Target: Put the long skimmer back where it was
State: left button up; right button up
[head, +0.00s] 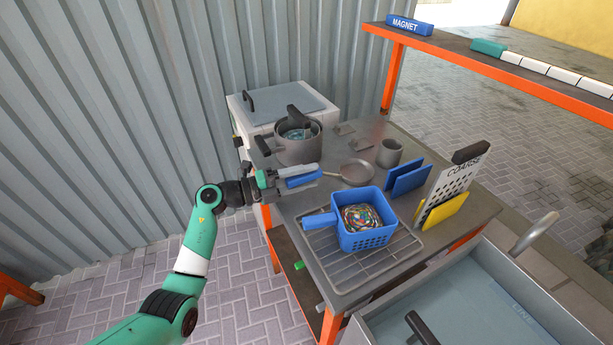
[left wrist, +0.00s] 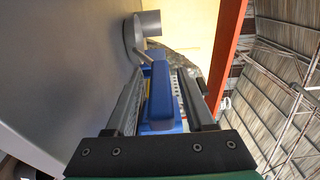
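The long skimmer has a round grey disc (head: 357,172), a thin shaft and a blue handle (head: 303,182). My left gripper (head: 308,176) reaches in from the left at the bench's left edge, its fingers on either side of the blue handle. In the left wrist view the blue handle (left wrist: 160,92) fills the space between the two fingers, which look closed on it. The shaft and grey disc (left wrist: 132,36) extend away from the gripper. Whether the disc touches the bench is unclear. My right gripper is out of view.
A pot of water (head: 297,150) stands behind the gripper. A blue basket (head: 370,237) sits on a wire rack in front. A grey cup (head: 389,153), blue boards (head: 405,182) and a grater (head: 447,187) stand to the right. A shelf labelled MAGNET (head: 450,45) runs above.

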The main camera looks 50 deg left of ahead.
pick_arm(q)
jog(key=shift+r, duration=0.2)
jog(key=p+v, duration=0.4)
jog(key=v, duration=0.8)
jog(key=shift+w+r, duration=0.1)
